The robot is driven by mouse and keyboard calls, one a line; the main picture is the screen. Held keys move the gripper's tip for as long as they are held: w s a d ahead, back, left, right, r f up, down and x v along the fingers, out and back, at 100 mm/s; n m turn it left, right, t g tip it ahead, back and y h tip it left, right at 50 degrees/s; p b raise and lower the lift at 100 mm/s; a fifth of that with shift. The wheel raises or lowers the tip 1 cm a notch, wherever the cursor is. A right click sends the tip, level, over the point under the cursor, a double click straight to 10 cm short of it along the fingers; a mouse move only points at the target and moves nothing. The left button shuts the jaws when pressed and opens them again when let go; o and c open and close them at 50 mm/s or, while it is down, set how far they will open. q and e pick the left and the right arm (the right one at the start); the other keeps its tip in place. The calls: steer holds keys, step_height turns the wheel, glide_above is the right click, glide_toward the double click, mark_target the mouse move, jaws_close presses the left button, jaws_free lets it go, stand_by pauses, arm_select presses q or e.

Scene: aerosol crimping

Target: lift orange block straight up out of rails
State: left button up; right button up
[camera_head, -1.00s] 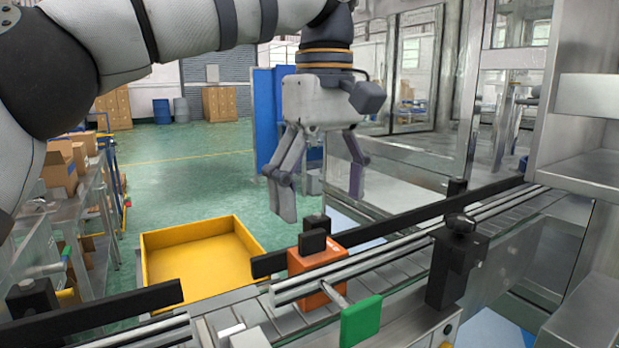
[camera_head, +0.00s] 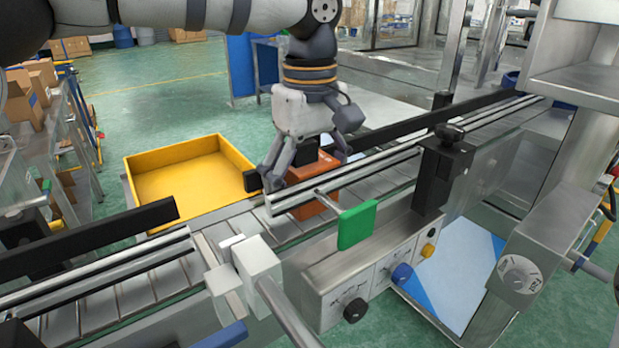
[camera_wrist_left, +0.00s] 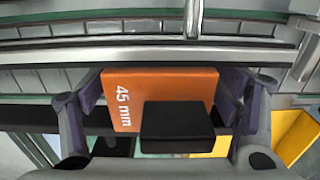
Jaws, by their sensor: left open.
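The orange block (camera_head: 317,170) sits on the conveyor between the guide rails (camera_head: 345,178), partly hidden behind my left gripper and the front rail. In the left wrist view the orange block (camera_wrist_left: 165,88) shows a "45 mm" marking and a black knob (camera_wrist_left: 178,127) on it. My left gripper (camera_head: 308,170) is down at the block, pointing downward. Its fingers (camera_wrist_left: 160,108) stand open on either side of the block; whether they touch it I cannot tell. My right gripper is not in view.
A green tab (camera_head: 357,226) on a rod stands in front of the rail. A black clamp post (camera_head: 440,170) is to the right. A yellow tray (camera_head: 190,180) lies behind the conveyor. A white block (camera_head: 257,260) with a rod is at the front.

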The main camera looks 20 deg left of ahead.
mark_target(310, 141)
arm_select(q)
steer(key=c, duration=1.4)
steer(key=shift+r+p, duration=0.45)
steer(key=shift+r, duration=4.3)
steer(key=shift+c, duration=0.3)
